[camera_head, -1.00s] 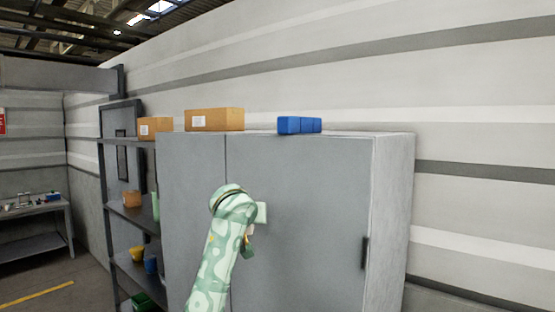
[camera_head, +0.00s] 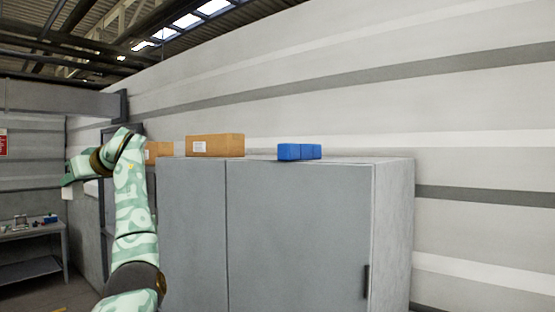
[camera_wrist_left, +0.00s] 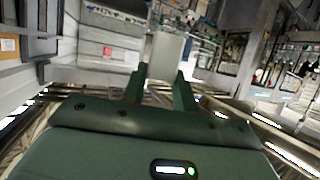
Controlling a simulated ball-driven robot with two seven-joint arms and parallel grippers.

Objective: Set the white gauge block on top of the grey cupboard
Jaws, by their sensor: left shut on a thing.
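The grey cupboard (camera_head: 300,235) stands in the middle of the head view with its doors shut. A blue block-like item (camera_head: 299,152) and a cardboard box (camera_head: 215,145) are on its top. My left gripper (camera_head: 70,184) is raised to the left of the cupboard, apart from it. In the left wrist view my left gripper (camera_wrist_left: 160,88) is shut on the white gauge block (camera_wrist_left: 165,54), which sticks out beyond the fingertips. In the head view a small white part of the block (camera_head: 67,193) shows below the gripper. My right gripper is out of view.
The cupboard's top has free room to the right of the blue item. Another cardboard box (camera_head: 158,152) is to the left, partly behind my arm. A striped wall (camera_head: 480,120) rises behind the cupboard. A workbench (camera_head: 30,234) stands at the far left.

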